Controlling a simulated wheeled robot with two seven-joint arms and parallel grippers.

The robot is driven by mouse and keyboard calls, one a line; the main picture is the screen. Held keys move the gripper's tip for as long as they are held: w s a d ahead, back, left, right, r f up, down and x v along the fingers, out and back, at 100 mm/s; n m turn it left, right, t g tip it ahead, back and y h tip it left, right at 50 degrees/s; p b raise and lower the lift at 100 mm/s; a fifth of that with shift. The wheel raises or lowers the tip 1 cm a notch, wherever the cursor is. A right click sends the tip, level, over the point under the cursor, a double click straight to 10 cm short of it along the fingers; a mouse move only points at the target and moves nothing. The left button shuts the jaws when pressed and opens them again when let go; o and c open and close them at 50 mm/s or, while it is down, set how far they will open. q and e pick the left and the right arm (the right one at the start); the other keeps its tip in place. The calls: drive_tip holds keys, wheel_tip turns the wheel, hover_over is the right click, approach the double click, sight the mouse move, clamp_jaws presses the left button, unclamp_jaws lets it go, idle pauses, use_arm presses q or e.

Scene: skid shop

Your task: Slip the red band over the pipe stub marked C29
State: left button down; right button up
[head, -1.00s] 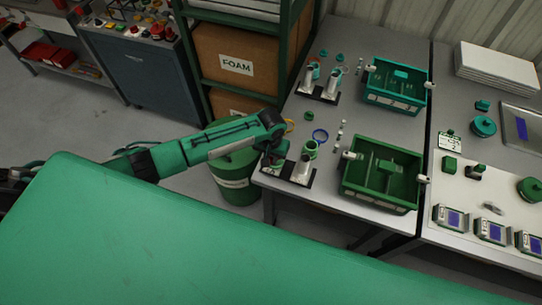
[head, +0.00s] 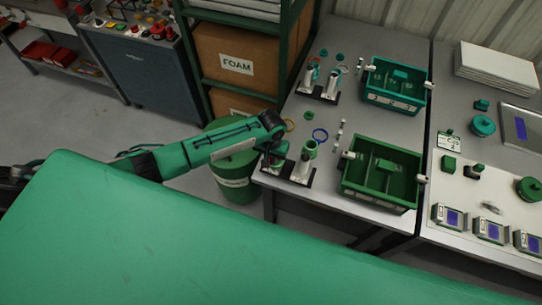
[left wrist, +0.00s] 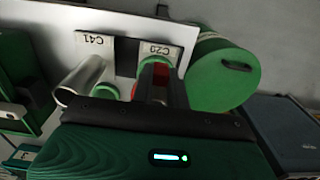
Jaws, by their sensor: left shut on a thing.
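My left gripper (head: 271,158) is low over the left stub of the near black stand (head: 290,178). In the left wrist view its dark fingers (left wrist: 163,92) are shut on the red band (left wrist: 160,72), of which only a part shows between them. The pipe stub behind the fingers stands by an upside-down label that appears to read C29 (left wrist: 160,51); a green rim (left wrist: 153,61) shows there. The fingers hide most of that stub, so I cannot tell whether the band is around it. Beside it is a bare metal stub (left wrist: 82,80) at the label C41 (left wrist: 95,40).
A second stand (head: 318,95) is at the back. A green drum (head: 234,176) stands beside the table.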

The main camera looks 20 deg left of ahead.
use_arm(q)
drive_tip(key=shift+f+p, duration=0.35)
drive_tip(key=shift+f, duration=0.05)
idle(0.7)
drive_tip(key=shift+f, duration=0.1)
idle(0.5)
drive_tip(key=shift+f, duration=0.4)
drive_tip(key=shift+f, duration=1.3)
idle(0.8)
drive_tip(key=c, duration=0.9)
unclamp_jaws()
